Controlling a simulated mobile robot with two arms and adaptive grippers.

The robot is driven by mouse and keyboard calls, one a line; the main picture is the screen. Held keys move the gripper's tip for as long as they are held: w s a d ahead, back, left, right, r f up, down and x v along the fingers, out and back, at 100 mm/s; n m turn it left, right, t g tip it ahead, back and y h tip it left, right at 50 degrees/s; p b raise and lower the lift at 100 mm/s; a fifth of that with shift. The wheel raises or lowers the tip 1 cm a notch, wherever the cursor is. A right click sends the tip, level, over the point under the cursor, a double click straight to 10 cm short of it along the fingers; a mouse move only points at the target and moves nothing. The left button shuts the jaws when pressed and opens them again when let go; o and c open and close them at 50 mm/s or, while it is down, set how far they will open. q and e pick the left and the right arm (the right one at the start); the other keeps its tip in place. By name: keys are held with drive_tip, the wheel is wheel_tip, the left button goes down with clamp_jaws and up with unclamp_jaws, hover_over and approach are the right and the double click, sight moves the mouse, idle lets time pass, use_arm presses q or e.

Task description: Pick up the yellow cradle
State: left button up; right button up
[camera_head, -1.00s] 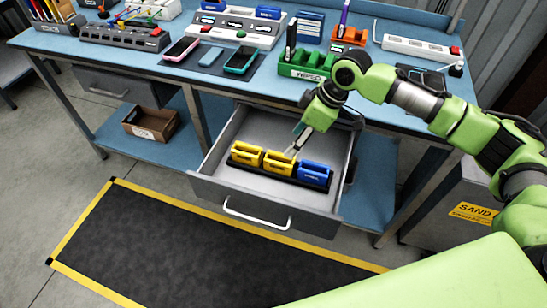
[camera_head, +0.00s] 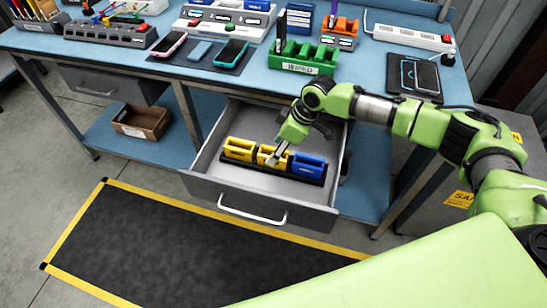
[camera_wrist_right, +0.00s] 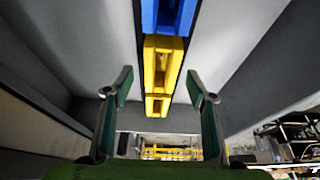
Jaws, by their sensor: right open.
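Two yellow cradles and one blue cradle (camera_head: 309,166) stand in a row on a dark strip in the open drawer (camera_head: 211,184). The left yellow cradle (camera_head: 239,149) is uncovered in the head view. The middle yellow cradle (camera_head: 265,153) is partly hidden by my right gripper (camera_head: 273,161). In the right wrist view my right gripper (camera_wrist_right: 159,80) is open and empty, one finger on each side of the row. The middle yellow cradle (camera_wrist_right: 162,62) and the left yellow cradle (camera_wrist_right: 158,105) show between or beyond the fingers. I cannot tell whether the fingers touch anything. My left gripper is not in view.
The blue workbench (camera_head: 150,52) above the drawer holds a green holder (camera_head: 306,57), phones and a power strip (camera_head: 411,37). A brown box (camera_head: 141,122) sits on the lower shelf. A dark floor mat (camera_head: 170,245) lies in front. The drawer has free room around the row.

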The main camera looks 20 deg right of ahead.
drive_tip(key=x, duration=0.2)
drive_tip(key=shift+f, duration=0.25)
drive_tip(key=shift+w+a+f, duration=0.1)
drive_tip(key=shift+a+f, duration=0.05)
drive_tip(key=shift+f, duration=0.1)
drive_tip(key=c, duration=1.2)
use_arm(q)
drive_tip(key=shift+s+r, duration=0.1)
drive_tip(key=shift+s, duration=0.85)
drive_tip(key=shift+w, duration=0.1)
use_arm(e)
drive_tip(key=shift+r, duration=0.1)
drive_tip(key=shift+r, duration=0.45)
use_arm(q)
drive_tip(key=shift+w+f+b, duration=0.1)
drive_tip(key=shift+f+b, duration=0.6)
use_arm(e)
drive_tip(key=s+a+r, duration=0.5)
drive_tip(key=s+r, duration=0.7)
drive_tip(key=s, duration=0.1)
